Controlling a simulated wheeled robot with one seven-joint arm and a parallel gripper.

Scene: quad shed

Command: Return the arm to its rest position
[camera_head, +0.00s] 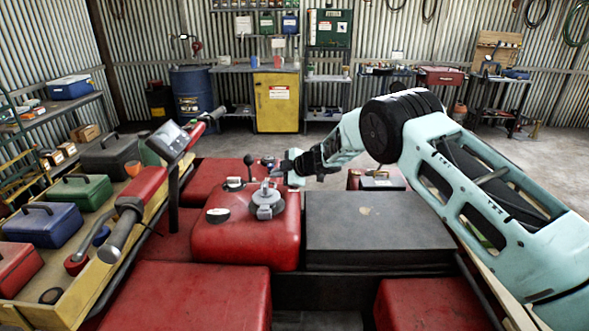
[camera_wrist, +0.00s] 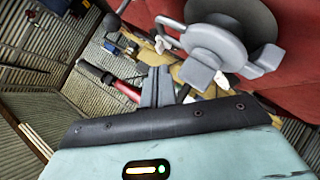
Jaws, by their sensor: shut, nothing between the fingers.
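My arm (camera_head: 468,185) reaches in from the right, bends at a black joint, and comes down toward the middle of the picture. My gripper (camera_head: 268,162) is above the far part of a red tank (camera_head: 235,244), close to its grey cap (camera_head: 267,203). In the wrist view my gripper (camera_wrist: 157,82) has its fingers together with nothing seen between them. The grey cap (camera_wrist: 222,48) is just beyond and to the right of the fingers there. I cannot tell whether the fingers touch it.
Toolboxes (camera_head: 80,191) fill a wooden tray at left. A yellow cabinet (camera_head: 277,101) stands at the back; floor at right is clear.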

